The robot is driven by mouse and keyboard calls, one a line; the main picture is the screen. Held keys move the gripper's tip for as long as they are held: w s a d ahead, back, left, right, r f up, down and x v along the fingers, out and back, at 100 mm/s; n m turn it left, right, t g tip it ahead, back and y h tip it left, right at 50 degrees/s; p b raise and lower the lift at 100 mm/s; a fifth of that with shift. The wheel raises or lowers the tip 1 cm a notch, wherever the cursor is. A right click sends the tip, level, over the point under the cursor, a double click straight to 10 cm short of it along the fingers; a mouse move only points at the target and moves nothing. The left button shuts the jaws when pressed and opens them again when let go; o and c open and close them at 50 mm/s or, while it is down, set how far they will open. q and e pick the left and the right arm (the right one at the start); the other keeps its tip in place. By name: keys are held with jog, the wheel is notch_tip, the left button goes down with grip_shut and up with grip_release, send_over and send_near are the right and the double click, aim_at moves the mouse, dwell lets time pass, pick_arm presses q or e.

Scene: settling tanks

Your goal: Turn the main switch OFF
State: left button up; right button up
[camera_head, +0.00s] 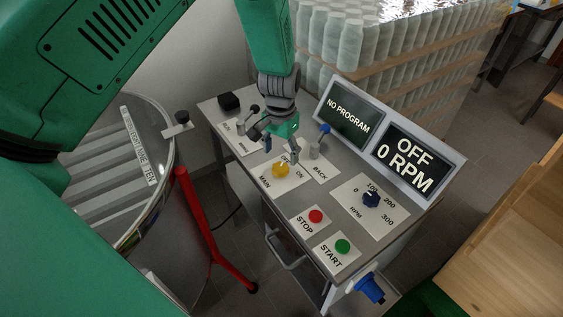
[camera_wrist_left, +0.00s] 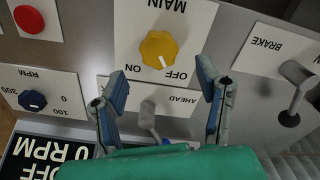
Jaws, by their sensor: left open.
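The main switch is a yellow round knob (camera_head: 281,170) on a white plate marked MAIN, with ON and OFF labels. It also shows in the left wrist view (camera_wrist_left: 159,49), where its white mark points down and slightly right, toward the OFF lettering. My left gripper (camera_head: 281,150) is open above the panel, just behind the knob. In the left wrist view, the fingers of the left gripper (camera_wrist_left: 162,86) are spread, with the knob ahead of their tips, apart from it. The right screen (camera_head: 404,161) reads OFF, 0 RPM. My right gripper is out of view.
Near the knob are a red STOP button (camera_head: 316,216), a green START button (camera_head: 343,246) and a blue RPM dial (camera_head: 371,199). A blue-tipped lever (camera_head: 324,130) stands behind it. The brake lever (camera_wrist_left: 297,82) is to the right in the wrist view. A round tank (camera_head: 157,165) stands left.

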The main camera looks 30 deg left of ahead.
aim_at(281, 166)
pick_arm(q)
notch_tip(281, 166, up, 7)
dwell(0.6)
jog(key=shift+f, duration=0.15)
